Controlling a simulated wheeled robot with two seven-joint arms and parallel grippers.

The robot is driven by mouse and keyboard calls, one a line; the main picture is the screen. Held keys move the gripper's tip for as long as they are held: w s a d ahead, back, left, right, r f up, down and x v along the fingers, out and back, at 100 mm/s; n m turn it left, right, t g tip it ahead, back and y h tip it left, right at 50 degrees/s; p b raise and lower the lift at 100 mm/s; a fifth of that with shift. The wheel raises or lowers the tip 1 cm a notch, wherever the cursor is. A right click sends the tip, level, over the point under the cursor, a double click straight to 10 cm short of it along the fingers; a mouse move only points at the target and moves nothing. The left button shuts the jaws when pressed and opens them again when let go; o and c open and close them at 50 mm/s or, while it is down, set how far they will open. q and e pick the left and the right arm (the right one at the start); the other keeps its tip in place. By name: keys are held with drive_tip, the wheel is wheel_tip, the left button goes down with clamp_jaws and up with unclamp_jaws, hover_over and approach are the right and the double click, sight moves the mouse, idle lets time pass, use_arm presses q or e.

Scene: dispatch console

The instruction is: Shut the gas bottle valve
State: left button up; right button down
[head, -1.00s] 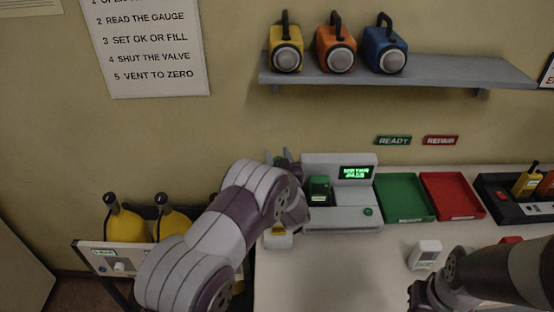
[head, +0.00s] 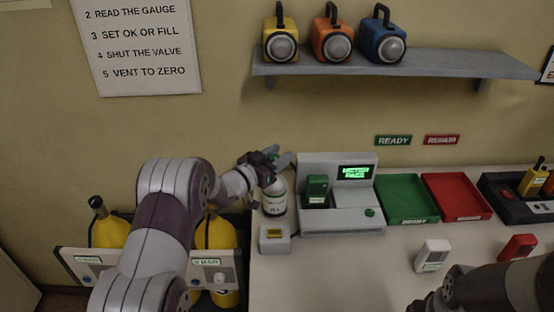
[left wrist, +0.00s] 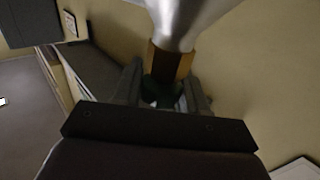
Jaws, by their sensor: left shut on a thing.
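The dark green valve knob (left wrist: 160,92) sits between my left fingers. My left gripper (head: 274,163) is shut on this knob at the bottle's top; the fingers partly hide it. My right gripper (head: 424,303) is at the bottom edge, mostly cut off, and its jaws cannot be made out.
The grey console (head: 340,215) with a lit green display and a green device stands close right of the bottle. A small grey box (head: 274,239) sits in front. Green (head: 405,200) and red (head: 457,197) trays lie further right. Yellow cylinders (head: 108,232) stand in a rack at left.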

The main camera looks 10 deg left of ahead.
use_arm(q)
drive_tip(key=m+g+h, duration=0.3)
drive_tip(key=h, duration=0.1)
drive_tip(key=shift+d+m+h, duration=0.1)
drive_tip(key=shift+m+h, duration=0.2)
drive_tip(key=shift+s+d+m+g+h, duration=0.1)
drive_tip(key=shift+s+m+g+h, duration=0.05)
drive_tip(key=shift+m+g+h, duration=0.8)
drive_tip(key=shift+s+d+m+g+h, duration=0.15)
drive_tip(key=shift+m+g+h, duration=0.45)
drive_tip(key=shift+g, duration=0.65)
drive_tip(key=shift+r+m+g, duration=0.1)
drive_tip(key=shift+m+g, duration=0.15)
drive_tip(key=shift+g, duration=0.05)
drive_tip(key=o, duration=1)
drive_tip(key=shift+c, duration=0.2)
drive_tip(key=shift+a+b, duration=0.1)
drive_tip(key=shift+b, duration=0.2)
drive_tip(key=b+v, duration=0.2)
drive_tip(key=v, duration=1)
drive_tip(key=shift+s+a+b, duration=0.2)
drive_tip(key=shift+b, duration=0.15)
